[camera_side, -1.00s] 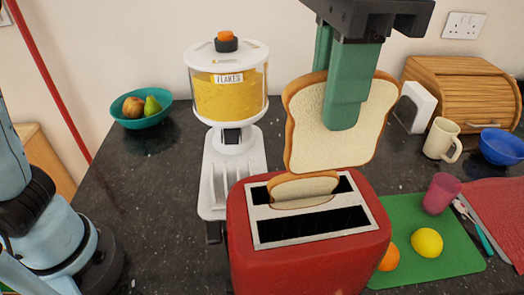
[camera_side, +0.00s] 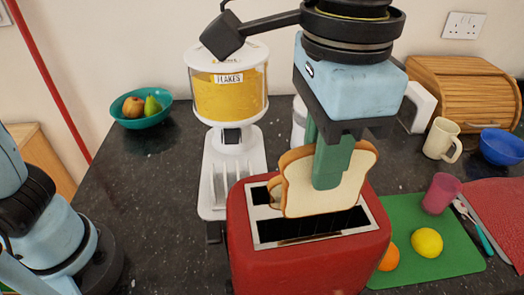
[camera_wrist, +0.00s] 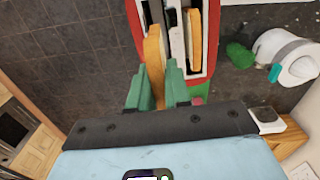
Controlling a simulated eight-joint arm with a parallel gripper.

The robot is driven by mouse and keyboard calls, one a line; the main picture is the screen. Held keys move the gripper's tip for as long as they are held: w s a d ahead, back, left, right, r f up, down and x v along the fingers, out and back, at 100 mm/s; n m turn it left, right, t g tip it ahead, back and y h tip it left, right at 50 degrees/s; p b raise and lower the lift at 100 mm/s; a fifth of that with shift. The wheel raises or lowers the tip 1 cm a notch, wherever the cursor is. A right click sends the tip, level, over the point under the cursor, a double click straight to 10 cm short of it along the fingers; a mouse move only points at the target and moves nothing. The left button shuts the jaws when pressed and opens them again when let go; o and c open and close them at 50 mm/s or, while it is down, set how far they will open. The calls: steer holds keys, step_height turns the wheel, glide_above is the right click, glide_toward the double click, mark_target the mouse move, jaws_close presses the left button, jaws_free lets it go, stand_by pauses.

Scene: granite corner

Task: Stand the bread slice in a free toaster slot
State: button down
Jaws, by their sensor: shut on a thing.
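My gripper (camera_side: 330,172) is shut on a bread slice (camera_side: 300,192), one green finger on its near face. The slice is upright, slightly tilted in the picture, low over the near slot of the red toaster (camera_side: 310,262). Its lower edge still shows, so it looks above the slot rather than in it; the exact gap is hard to tell. In the wrist view the held slice (camera_wrist: 154,52) is between the fingers. A second slice (camera_wrist: 195,38) stands in the other, far slot; in the side view it is mostly hidden behind the held one. The near slot (camera_side: 300,228) shows dark and empty.
A white flakes dispenser (camera_side: 228,95) stands behind the toaster at left. A green board (camera_side: 400,210) with a lemon (camera_side: 427,242), an orange (camera_side: 389,257) and a pink cup (camera_side: 440,193) lies at right. A cream mug (camera_side: 440,140) is farther back.

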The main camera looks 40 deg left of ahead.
mark_target(313, 211)
steer(key=shift+f, duration=4.15)
steer(key=c, duration=1)
jaws_free()
steer(key=shift+r, duration=0.1)
steer(key=shift+r, duration=3.95)
